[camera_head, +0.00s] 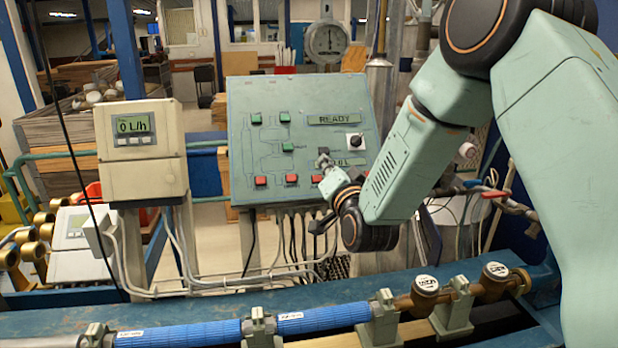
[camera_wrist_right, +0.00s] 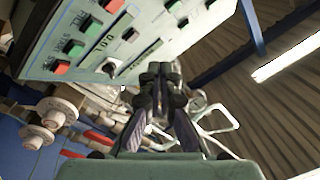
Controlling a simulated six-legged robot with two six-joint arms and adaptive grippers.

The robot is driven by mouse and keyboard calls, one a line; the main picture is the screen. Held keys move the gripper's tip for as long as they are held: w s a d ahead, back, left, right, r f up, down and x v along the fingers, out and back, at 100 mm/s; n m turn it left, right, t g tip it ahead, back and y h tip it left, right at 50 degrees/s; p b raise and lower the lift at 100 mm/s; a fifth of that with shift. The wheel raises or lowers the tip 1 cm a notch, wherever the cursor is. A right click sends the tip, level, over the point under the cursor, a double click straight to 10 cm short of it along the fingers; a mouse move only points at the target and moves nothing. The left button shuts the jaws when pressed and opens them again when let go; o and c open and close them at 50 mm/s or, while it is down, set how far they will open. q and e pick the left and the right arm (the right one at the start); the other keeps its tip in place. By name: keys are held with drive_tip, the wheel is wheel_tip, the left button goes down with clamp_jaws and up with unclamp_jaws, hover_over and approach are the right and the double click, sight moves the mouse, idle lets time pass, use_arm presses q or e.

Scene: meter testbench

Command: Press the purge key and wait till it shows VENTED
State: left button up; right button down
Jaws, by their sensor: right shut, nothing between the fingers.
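The grey-green control panel (camera_head: 303,100) stands behind the pipe bench. Its upper display (camera_head: 333,120) reads READY. A lower display (camera_head: 352,162) is partly covered by my arm. A small dark key (camera_head: 323,152) is just above my right gripper's tip; I cannot read a purge label. My right gripper (camera_head: 324,163) is shut and empty, in front of the panel's lower right part. In the right wrist view the closed fingers (camera_wrist_right: 161,70) point towards the panel (camera_wrist_right: 150,20), which appears tilted. I cannot tell whether they touch it. My left gripper is out of view.
The panel also carries green buttons (camera_head: 287,147), red buttons (camera_head: 260,181) and a selector knob (camera_head: 355,142). A meter box (camera_head: 143,150) showing 0 L/h stands to the left. Blue pipe (camera_head: 180,334) and brass meters (camera_head: 425,290) run along the bench in front.

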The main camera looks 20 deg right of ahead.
sight(321, 177)
drive_tip(key=w+f+b, duration=0.2)
drive_tip(key=w+d+f+b, duration=0.1)
drive_tip(key=w+f+b, duration=0.2)
drive_tip(key=shift+w+d+f, duration=0.15)
drive_tip(key=shift+w+f, duration=0.2)
drive_tip(key=shift+w+d+f, duration=0.1)
drive_tip(key=shift+w+d, duration=0.05)
drive_tip(key=shift+d, duration=0.1)
drive_tip(key=shift+s, duration=0.2)
drive_tip(key=shift+a+r, duration=0.2)
drive_tip(key=shift+w+d+f, duration=0.1)
drive_tip(key=shift+w+f, duration=0.05)
drive_tip(key=shift+d, duration=0.15)
